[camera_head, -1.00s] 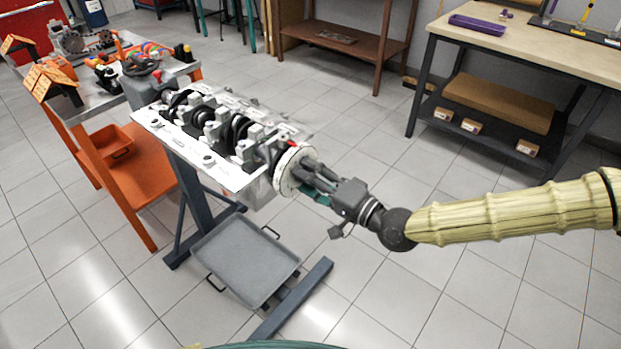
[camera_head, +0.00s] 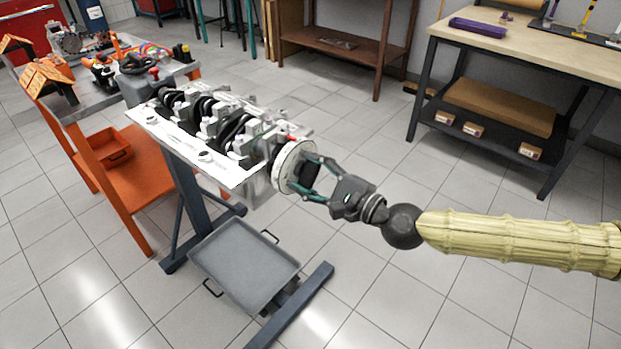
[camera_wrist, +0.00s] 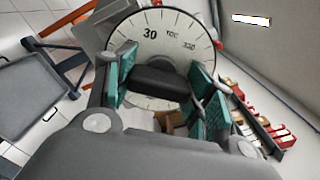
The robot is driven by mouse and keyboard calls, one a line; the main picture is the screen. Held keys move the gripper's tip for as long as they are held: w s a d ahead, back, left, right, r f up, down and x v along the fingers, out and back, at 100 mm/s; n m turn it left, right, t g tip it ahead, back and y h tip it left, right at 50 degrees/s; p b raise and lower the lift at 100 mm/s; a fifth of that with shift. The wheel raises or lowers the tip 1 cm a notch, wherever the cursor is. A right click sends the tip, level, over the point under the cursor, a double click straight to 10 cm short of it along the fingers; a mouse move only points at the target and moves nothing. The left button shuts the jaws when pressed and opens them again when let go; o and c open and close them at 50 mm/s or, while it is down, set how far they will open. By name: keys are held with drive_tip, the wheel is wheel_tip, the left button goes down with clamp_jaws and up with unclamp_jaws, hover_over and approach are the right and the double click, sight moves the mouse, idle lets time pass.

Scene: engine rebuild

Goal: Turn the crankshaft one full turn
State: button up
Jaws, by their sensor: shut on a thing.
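The crankshaft (camera_head: 233,128) lies in the upturned engine block (camera_head: 200,158) on a stand, its dark throws showing between the light bearing caps. A pale round disc (camera_head: 290,167) is at its near right end. In the wrist view the disc (camera_wrist: 172,42) carries degree marks, with 30, TDC and 330 near the top. A dark block-like handle (camera_wrist: 158,84) stands out from the disc face. My gripper (camera_head: 310,177) is at the disc, its teal-padded fingers on both sides of the handle. In the wrist view the gripper (camera_wrist: 160,88) spans the handle; the contact is partly hidden.
A grey drip tray (camera_head: 243,262) sits low on the stand's legs. An orange cart (camera_head: 140,185) with a parts-covered top stands at left. A wooden-topped workbench (camera_head: 540,52) is at upper right. The floor between stand and bench is clear.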

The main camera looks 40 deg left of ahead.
drive_tip(key=m, duration=0.4)
drive_tip(key=shift+m+b, duration=0.4)
drive_tip(key=m, duration=0.4)
drive_tip(key=shift+m+p, duration=0.3)
drive_tip(key=shift+p, duration=0.1)
drive_tip(key=m+p, duration=0.2)
drive_tip(key=m, duration=0.2)
drive_tip(key=shift+m, duration=0.3)
drive_tip(key=shift+m+p, duration=1.45)
drive_tip(key=shift+m, duration=0.75)
drive_tip(key=o, duration=1)
drive_tip(key=shift+o, duration=0.2)
drive_tip(key=shift+d, duration=0.1)
